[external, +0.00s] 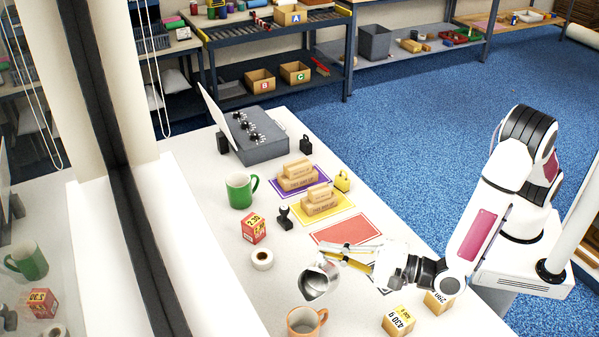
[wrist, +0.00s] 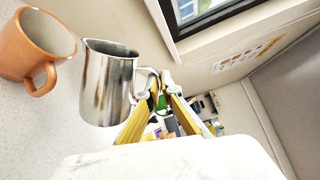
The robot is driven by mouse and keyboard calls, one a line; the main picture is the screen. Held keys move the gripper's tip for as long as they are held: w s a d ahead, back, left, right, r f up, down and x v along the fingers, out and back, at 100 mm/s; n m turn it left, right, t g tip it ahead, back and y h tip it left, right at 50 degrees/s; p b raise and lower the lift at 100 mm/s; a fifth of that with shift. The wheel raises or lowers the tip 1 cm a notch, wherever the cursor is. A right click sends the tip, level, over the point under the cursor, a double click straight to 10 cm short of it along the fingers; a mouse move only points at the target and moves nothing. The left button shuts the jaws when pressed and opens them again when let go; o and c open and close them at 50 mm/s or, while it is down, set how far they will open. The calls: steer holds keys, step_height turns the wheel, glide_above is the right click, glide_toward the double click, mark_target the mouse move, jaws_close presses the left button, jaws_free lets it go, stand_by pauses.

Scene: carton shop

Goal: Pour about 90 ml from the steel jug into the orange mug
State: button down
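The steel jug (external: 320,281) is off to the left of my arm, near the front of the white table. It looks tilted in the external view, with its mouth toward the mug's side. My gripper (external: 338,259) is shut on the jug's handle; in the wrist view the yellow fingers (wrist: 163,98) meet at the handle of the jug (wrist: 108,88). The orange mug (external: 304,323) stands just below the jug in the external view, partly cut off by the frame edge. In the wrist view the mug (wrist: 30,50) is left of the jug, apart from it. No liquid or stream shows.
Boxes marked 430 g (external: 398,321) and another carton (external: 438,302) stand right of the mug. A red mat (external: 345,229) lies behind my gripper.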

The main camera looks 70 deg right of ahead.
steer(key=shift+d+f+m, duration=0.75)
steer(key=shift+f+m, duration=0.05)
steer(key=shift+f, duration=0.05)
steer(key=d+f+m, duration=0.6)
steer(key=d+m, duration=0.1)
steer(key=shift+s+f, duration=0.15)
steer(key=shift+s, duration=0.1)
stand_by(0.9)
steer(key=shift+d, duration=0.1)
